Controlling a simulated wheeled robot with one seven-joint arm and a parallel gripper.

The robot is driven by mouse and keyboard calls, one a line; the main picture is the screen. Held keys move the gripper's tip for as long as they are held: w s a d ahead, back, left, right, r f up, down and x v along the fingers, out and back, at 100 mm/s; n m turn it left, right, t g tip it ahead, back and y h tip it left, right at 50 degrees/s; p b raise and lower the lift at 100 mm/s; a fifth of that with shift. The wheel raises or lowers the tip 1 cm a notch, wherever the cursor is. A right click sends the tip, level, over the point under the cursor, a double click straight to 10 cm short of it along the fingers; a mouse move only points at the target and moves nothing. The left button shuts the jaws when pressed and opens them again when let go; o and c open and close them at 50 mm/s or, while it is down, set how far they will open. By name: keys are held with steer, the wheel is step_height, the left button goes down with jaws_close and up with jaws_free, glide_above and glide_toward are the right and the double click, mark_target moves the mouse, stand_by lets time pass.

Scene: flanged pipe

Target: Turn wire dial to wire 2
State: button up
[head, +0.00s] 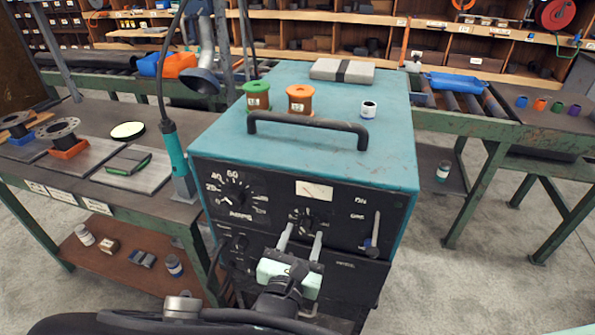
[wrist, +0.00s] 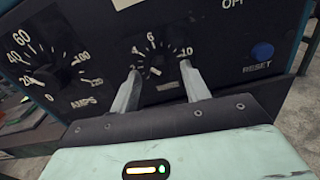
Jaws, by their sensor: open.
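The wire dial (head: 306,219) is a small black knob in the middle of the teal machine's black front panel. In the wrist view the wire dial (wrist: 157,66) has white ticks, with 4, 6 and 10 readable. Its lower numbers are hidden or unclear, and I cannot tell which mark it points to. My gripper (head: 302,233) is open in front of the panel. In the wrist view the two fingers of my gripper (wrist: 161,74) stand left and right of the dial, with a gap around it. I cannot tell whether they touch it.
The larger amps dial (wrist: 46,80) is to the left, and a blue reset button (wrist: 262,52) to the right. A lever switch (head: 375,232) is at the panel's right. A handle (head: 308,123) and spools (head: 300,99) are on top. A workbench (head: 100,128) stands to the left.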

steer(key=shift+w+d, duration=0.2)
steer(key=shift+w, duration=0.25)
steer(key=c, duration=1)
steer(key=n+p, duration=0.2)
steer(key=n, duration=0.1)
steer(key=shift+r, duration=0.15)
steer(key=n+p, duration=0.1)
steer(key=n, duration=0.3)
steer(key=shift+n+p, duration=0.3)
steer(key=shift+n, duration=0.2)
